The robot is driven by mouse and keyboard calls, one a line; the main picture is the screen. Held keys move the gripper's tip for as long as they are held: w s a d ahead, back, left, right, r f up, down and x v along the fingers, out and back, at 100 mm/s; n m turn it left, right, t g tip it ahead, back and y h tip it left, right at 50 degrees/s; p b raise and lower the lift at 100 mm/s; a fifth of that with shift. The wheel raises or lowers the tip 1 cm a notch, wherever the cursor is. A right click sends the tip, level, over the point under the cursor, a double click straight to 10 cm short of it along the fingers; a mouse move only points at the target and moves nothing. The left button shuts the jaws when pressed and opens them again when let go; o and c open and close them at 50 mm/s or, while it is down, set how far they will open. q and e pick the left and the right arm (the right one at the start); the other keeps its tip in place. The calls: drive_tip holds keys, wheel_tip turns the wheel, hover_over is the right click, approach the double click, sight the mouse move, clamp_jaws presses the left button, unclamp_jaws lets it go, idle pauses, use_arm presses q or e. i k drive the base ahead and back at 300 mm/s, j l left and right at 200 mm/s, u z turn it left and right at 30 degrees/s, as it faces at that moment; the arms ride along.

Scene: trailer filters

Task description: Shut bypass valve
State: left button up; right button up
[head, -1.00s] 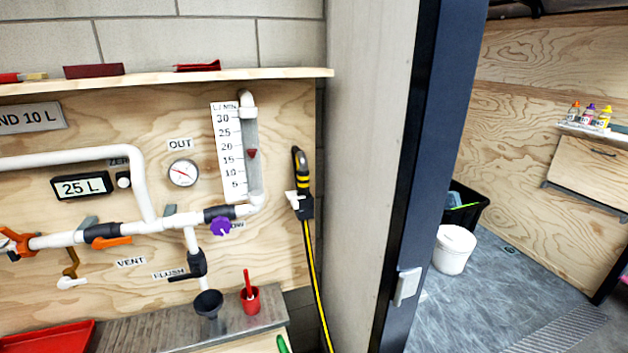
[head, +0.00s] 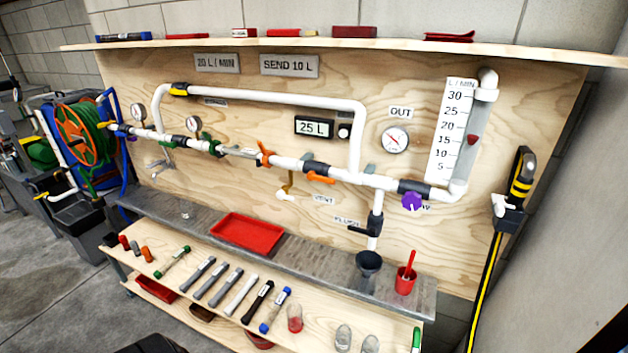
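The bypass pipe (head: 270,97) is the white raised loop on the plywood panel, above the main pipe line. The bypass valve (head: 179,89) sits near its upper left corner, with a small yellow handle. The handle seems to lie along the pipe, but it is too small to be sure. A small label (head: 215,102), hard to read, is just below the pipe to the right of the valve. Neither of my grippers is in view, and nothing touches the valve.
The main line carries orange-handled valves (head: 265,154), a purple knob (head: 412,201) and gauges. A shelf (head: 400,48) runs above the panel. Below, a bench (head: 330,275) holds a red tray (head: 247,233), a funnel and a red cup. A hose reel (head: 82,133) stands left; open floor (head: 40,240) lies front left.

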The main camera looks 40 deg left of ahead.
sight(174, 92)
drive_tip(key=u, duration=1.25)
drive_tip(key=i+j+u, duration=0.55)
drive_tip(key=u, duration=0.3)
